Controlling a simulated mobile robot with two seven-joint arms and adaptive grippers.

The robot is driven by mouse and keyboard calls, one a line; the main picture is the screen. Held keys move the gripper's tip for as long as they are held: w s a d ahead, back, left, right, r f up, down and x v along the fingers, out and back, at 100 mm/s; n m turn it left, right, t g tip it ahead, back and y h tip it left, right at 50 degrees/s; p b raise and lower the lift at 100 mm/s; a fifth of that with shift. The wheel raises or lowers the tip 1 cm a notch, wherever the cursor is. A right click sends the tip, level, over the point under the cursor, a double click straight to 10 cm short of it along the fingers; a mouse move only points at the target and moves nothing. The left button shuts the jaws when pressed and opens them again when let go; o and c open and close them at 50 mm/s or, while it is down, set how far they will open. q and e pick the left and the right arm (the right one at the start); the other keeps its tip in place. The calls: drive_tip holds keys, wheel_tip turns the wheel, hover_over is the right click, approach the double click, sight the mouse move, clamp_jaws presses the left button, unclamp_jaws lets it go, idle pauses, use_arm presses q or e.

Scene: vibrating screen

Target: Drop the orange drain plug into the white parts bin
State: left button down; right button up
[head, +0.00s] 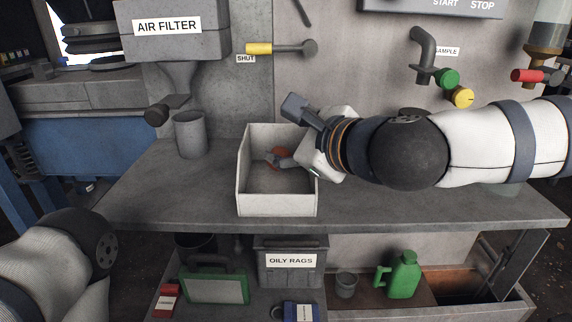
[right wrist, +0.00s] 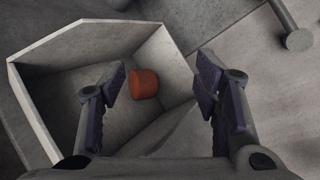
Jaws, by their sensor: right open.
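The orange drain plug (head: 284,152) is inside the white parts bin (head: 278,205), near its back part; it also shows in the right wrist view (right wrist: 145,84), next to an inner wall of the bin (right wrist: 90,38). I cannot tell whether it rests on the floor. My right gripper (head: 284,132) reaches in from the right over the bin. In the right wrist view its two fingers (right wrist: 163,88) are spread apart, with the plug seen beyond the gap and not gripped. My left arm shows at the lower left, but its gripper is out of view.
The bin stands on a grey bench (head: 200,213). A grey cup (head: 190,135) stands to its left, below the air filter box (head: 175,45). Yellow (head: 258,48), green and red valve handles are on the back wall. An oily rags box (head: 290,265) and a green jug (head: 403,275) are below.

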drive_tip(key=v, duration=1.2)
